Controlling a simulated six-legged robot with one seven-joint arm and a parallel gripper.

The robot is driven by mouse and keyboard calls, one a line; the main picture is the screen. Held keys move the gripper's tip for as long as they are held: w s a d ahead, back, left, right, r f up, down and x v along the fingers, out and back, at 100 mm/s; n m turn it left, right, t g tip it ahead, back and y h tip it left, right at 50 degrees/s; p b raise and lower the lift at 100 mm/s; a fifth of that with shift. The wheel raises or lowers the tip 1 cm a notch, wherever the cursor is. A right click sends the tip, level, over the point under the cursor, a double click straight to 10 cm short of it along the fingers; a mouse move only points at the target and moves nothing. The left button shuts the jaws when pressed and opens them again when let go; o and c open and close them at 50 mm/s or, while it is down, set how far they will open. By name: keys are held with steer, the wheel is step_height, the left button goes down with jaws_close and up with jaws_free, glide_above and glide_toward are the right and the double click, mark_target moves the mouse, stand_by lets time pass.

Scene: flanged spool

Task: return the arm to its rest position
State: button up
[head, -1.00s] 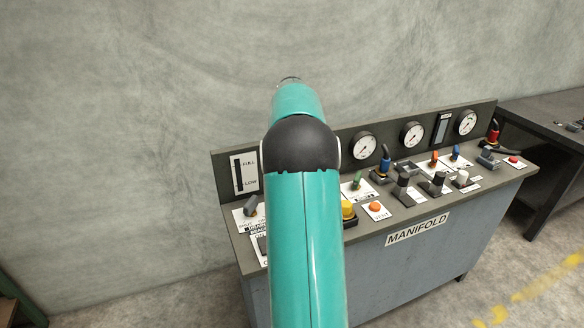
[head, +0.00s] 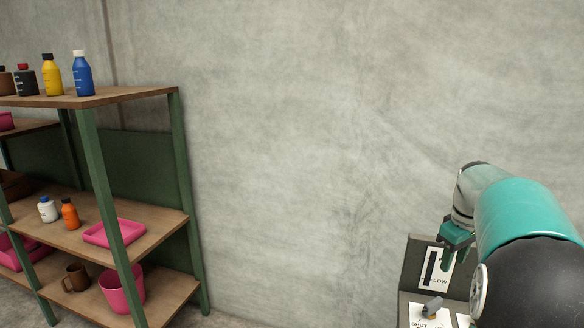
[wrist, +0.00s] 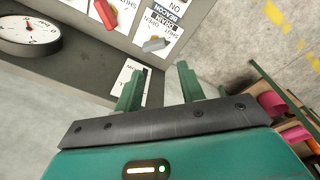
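My arm rises at the right edge of the head view, its teal links and black joint bent over the left end of the manifold bench (head: 410,285). My gripper (head: 456,250) hangs below the wrist with its green fingers pointing down, in front of the level card. In the wrist view my gripper (wrist: 162,85) shows two green fingers standing apart with nothing between them. Past the fingertips lies the bench panel, with a gauge (wrist: 30,32), a red lever (wrist: 106,12) and a grey lever (wrist: 155,44).
A shelf unit (head: 125,260) with green posts stands at the left, holding bottles (head: 82,75), pink trays (head: 113,234), a mug (head: 75,278) and a pink bucket (head: 122,290). Bare wall (head: 300,150) fills the middle. The shelf also shows in the wrist view (wrist: 285,105).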

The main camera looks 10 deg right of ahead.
steer(key=s+a+r+m+t, duration=0.1)
steer(key=s+a+r, duration=0.1)
steer(key=a, duration=0.8)
steer(key=s+a+r+t, duration=0.1)
steer(key=s+a+r, duration=0.15)
steer(key=a, duration=0.75)
steer(key=s+a+f+t, duration=0.1)
steer(key=s+a+f, duration=0.1)
steer(key=s+a, duration=0.4)
steer(key=s+a+f+m+t, duration=0.1)
steer(key=s+a+f, duration=0.2)
steer(key=s+a, duration=0.3)
steer(key=shift+a+f+y, duration=0.35)
steer(key=shift+a+y, duration=0.05)
steer(key=shift+a, duration=0.7)
